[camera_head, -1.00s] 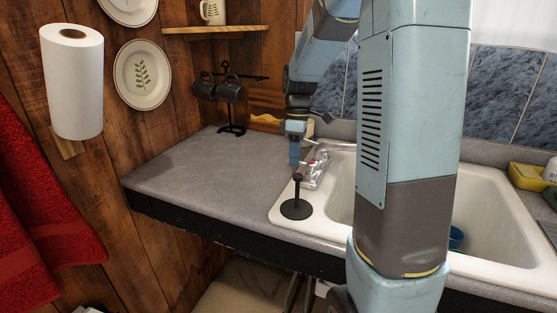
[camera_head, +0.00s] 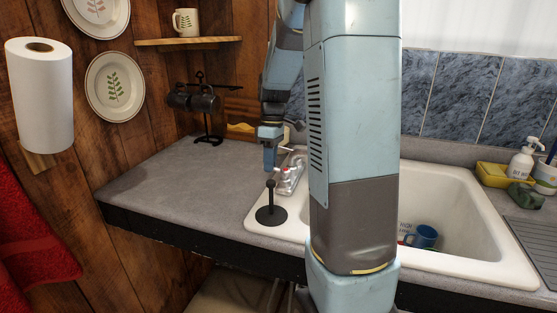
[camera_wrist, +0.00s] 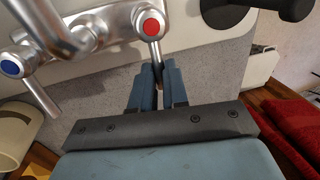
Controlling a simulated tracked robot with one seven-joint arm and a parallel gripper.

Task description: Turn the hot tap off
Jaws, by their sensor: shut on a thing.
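The chrome tap (camera_head: 291,173) stands at the sink's left rim. In the wrist view the hot tap's lever (camera_wrist: 156,50) runs from its red-marked hub (camera_wrist: 151,27) down between my fingertips. My gripper (camera_wrist: 158,72) is shut on that lever near its end. The blue-marked cold tap (camera_wrist: 12,64) is to the left, with its own lever (camera_wrist: 42,96) free. In the head view my gripper (camera_head: 270,163) is at the tap's left side, and the lever is too small to make out there.
A black round-based post (camera_head: 271,214) stands on the sink's corner near the tap. The white sink (camera_head: 470,262) holds a blue mug (camera_head: 423,236). A soap bottle (camera_head: 522,160) stands right.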

